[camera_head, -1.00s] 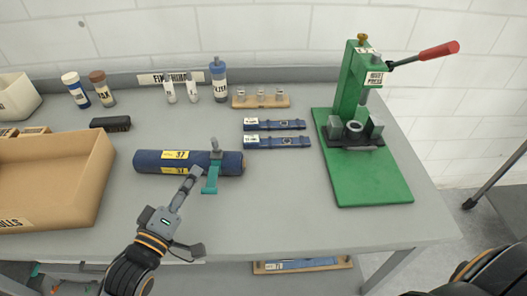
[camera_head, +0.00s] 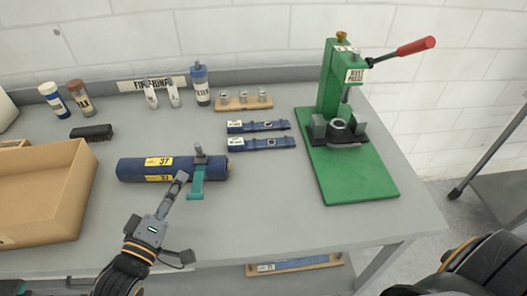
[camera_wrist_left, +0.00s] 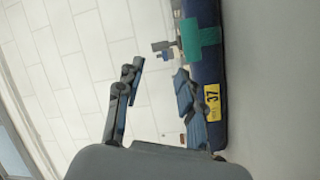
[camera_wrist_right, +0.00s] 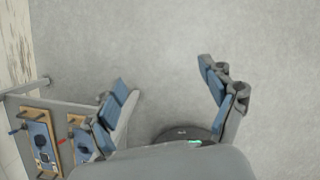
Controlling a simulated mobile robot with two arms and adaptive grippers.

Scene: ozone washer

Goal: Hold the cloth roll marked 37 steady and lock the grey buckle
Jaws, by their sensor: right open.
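The dark blue cloth roll marked 37 (camera_head: 138,169) lies on the bench, and its yellow label also shows in the left wrist view (camera_wrist_left: 212,102). A teal strap (camera_head: 196,182) wraps its right part, with the grey buckle (camera_head: 200,152) standing up on top; I cannot tell its lock state. The strap (camera_wrist_left: 203,38) and buckle (camera_wrist_left: 163,46) show in the left wrist view. My left gripper (camera_head: 182,178) is at the roll's near side, left of the strap; its fingers are spread, one overlapping the roll. My right gripper (camera_wrist_right: 163,75) is open and empty above the floor.
A green rivet press (camera_head: 350,165) stands at the right, with two blue strapped pieces (camera_head: 262,143) left of it. A cardboard box (camera_head: 75,190) sits left of the roll. A brush (camera_head: 91,132) and several bottles stand behind. The bench front right of the roll is clear.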

